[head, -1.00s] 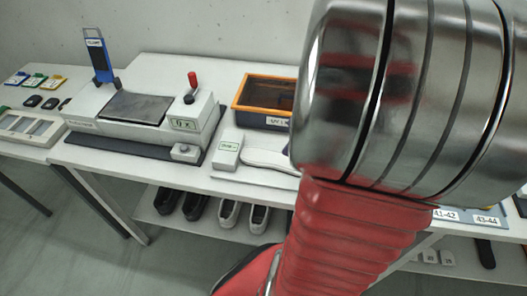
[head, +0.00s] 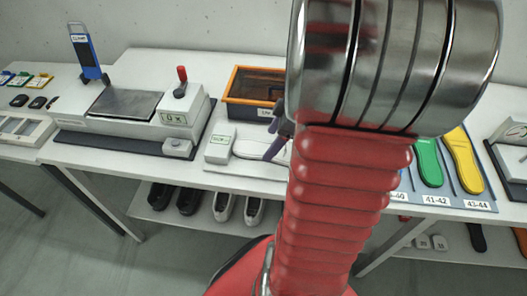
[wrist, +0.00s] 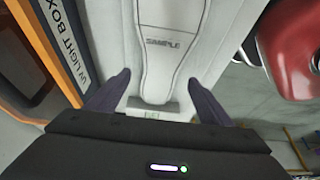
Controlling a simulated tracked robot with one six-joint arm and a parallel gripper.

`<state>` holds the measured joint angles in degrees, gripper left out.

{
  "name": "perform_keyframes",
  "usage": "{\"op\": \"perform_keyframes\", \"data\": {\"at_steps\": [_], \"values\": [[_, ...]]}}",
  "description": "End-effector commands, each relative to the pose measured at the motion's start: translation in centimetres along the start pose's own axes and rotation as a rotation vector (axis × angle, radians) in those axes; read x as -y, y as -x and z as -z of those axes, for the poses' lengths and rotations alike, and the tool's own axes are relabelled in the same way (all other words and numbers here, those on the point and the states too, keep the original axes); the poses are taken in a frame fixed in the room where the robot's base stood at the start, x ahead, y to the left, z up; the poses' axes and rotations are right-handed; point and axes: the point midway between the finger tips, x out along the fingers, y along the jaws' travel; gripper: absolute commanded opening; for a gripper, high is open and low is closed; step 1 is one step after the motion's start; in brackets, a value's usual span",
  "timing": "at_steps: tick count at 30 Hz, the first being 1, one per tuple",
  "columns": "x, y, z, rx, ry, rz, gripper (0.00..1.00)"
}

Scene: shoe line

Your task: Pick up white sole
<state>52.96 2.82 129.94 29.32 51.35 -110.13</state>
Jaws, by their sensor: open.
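The white sole (head: 247,146) lies on the pale board on the bench, partly hidden behind my arm in the head view. In the wrist view the sole (wrist: 172,62) lies lengthwise between my fingers, with the word SAMPLE printed on it. My gripper (wrist: 159,78) is open and empty. One dark fingertip shows to each side of the sole's near end, and I cannot tell whether they touch it. In the head view my gripper (head: 277,138) shows only in part beside the arm, over the sole.
The orange-rimmed UV light box (head: 254,72) stands just behind the sole. A small white labelled block (head: 219,145) sits at its left. A press with a red-knobbed lever (head: 135,118) is further left. Green (head: 428,160) and yellow (head: 462,158) insoles lie at the right.

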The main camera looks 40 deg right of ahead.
Motion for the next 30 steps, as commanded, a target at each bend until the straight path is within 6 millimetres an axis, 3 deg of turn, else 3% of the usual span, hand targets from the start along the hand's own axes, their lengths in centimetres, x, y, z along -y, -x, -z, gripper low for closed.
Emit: {"op": "perform_keyframes", "data": {"at_steps": [3,8,25,30], "values": [[0.3,-1.8,0.1,0.0,-0.001,0.006,0.74],[0.2,-3.2,0.1,0.0,-0.001,0.002,0.74],[0.2,-3.3,0.1,0.0,0.0,0.001,0.74],[0.2,-3.3,0.1,0.0,0.0,0.001,0.62]]}}
